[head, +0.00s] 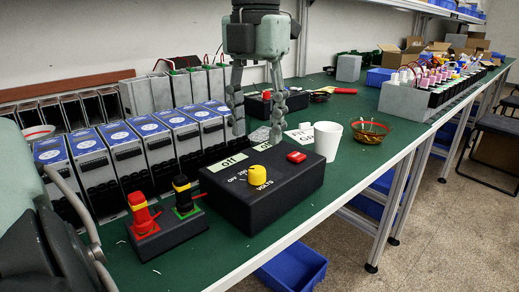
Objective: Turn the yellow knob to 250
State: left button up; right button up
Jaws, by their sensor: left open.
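The yellow knob (257,175) sits on top of a black box (285,193) on the green bench. White marks "OFF" and "VOLTS" show around it; the other marks and the knob's exact pointing are too small to read. A red button (296,157) and pale green labels lie on the same box. My left gripper (258,132) hangs from above with its fingers pointing down. It is open and empty, its fingertips apart and above the knob in the picture, seemingly over the box's far side. My right gripper is not in view.
A block with red and black terminals (165,224) stands left of the box. A row of blue-topped units (145,127) lines the back. A white cup (327,141) and a bowl (370,131) stand to the right. The bench's front edge is close to the box.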

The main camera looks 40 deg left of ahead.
aim_at(257, 169)
pick_arm(q)
jog(key=shift+w+a+f, duration=0.1)
jog(key=shift+w, duration=0.05)
notch_tip(257, 169, down, 7)
jog(key=shift+r, duration=0.15)
jog(key=shift+f, duration=0.4)
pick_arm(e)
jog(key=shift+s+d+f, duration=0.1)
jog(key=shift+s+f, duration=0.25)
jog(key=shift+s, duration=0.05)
pick_arm(q)
jog(key=shift+c, duration=0.6)
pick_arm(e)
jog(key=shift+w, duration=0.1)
pick_arm(q)
jog(key=shift+c, duration=1.2)
jog(key=c, duration=0.7)
grip_shut()
